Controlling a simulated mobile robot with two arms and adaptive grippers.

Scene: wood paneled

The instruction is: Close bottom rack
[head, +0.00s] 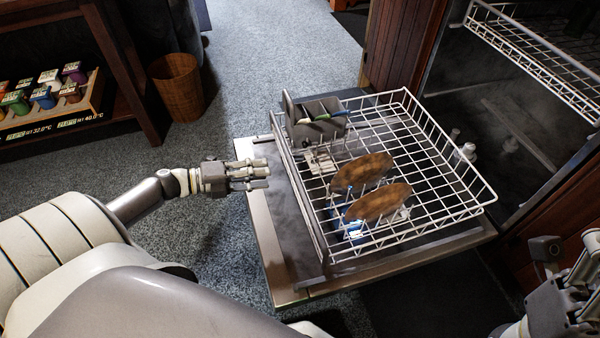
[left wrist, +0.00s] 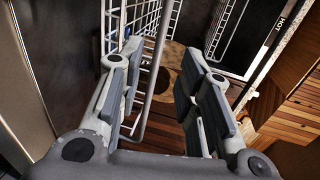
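The bottom rack (head: 440,185) is a white wire basket, pulled out over the lowered dishwasher door (head: 268,245). It holds two brown plates (head: 378,203) and a grey cutlery basket (head: 316,122). My left gripper (head: 262,176) is just left of the rack's outer edge in the head view. In the left wrist view, the left gripper (left wrist: 162,62) has its fingers apart, with a white rack wire (left wrist: 155,75) showing between them; contact cannot be told. My right gripper (head: 572,305) is partly in view at the lower right, its finger opening unclear.
The upper rack (head: 545,60) sticks out of the dark dishwasher opening at the upper right. A wicker bin (head: 178,88) and a wooden shelf (head: 125,75) with colourful small containers stand at the left. Grey carpet (head: 265,60) is clear beyond the door.

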